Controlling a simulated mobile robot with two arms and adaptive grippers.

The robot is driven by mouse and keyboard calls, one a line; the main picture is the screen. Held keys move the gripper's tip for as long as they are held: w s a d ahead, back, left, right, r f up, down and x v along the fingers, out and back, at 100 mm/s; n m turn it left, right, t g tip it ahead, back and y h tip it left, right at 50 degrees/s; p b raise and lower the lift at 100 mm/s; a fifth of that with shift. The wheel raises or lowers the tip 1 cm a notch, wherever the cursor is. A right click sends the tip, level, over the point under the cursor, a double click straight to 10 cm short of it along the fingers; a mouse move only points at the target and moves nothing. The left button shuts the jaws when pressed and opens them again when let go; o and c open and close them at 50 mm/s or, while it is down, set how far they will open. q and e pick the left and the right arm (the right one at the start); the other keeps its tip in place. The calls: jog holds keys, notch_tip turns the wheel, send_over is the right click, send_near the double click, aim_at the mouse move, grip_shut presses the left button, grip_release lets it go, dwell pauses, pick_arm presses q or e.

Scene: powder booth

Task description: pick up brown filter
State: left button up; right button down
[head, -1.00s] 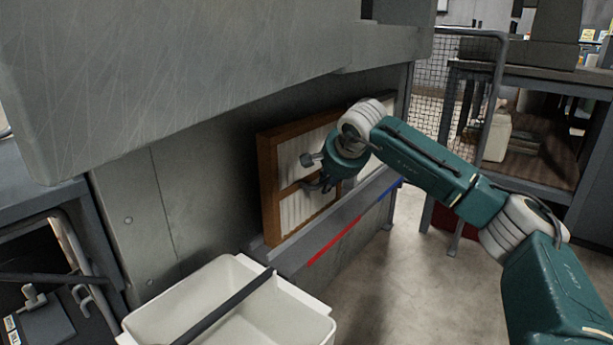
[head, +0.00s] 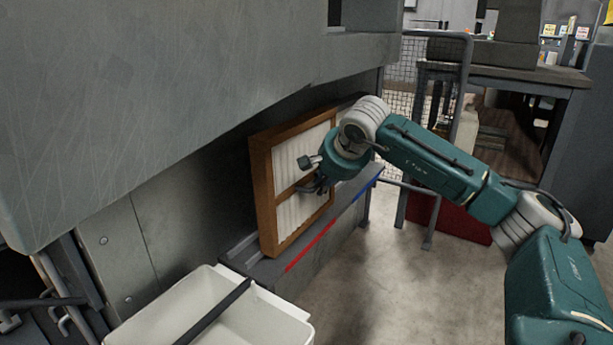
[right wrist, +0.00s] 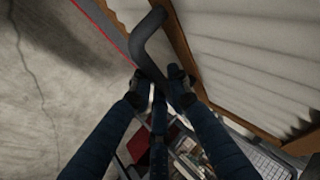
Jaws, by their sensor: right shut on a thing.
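The brown filter (head: 265,190) has a wooden-brown frame with white pleats. In the head view it stands upright, slightly tilted, at the ledge under the grey hood. My right gripper (head: 318,185) is at the filter's front face and hides part of it. In the right wrist view my right gripper (right wrist: 160,88) is shut on a dark curved handle (right wrist: 150,42) in front of the pleats, and the filter (right wrist: 240,60) fills the right side. My left gripper is not in view.
A ledge with a red stripe (head: 308,248) and a blue stripe runs below the filter. A white bin (head: 300,325) with a dark bar across it stands in front. A mesh guard (head: 402,75) and a table (head: 500,75) are at the right. The floor between is clear.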

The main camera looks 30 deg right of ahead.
jog(key=s+d+p, duration=0.1)
jog(key=s+d, duration=0.3)
jog(key=s, duration=0.6)
jog(key=shift+s+d+r, duration=0.15)
jog(key=shift+s+d, duration=0.05)
jog(key=shift+s, duration=0.2)
jog(key=shift+d, duration=0.1)
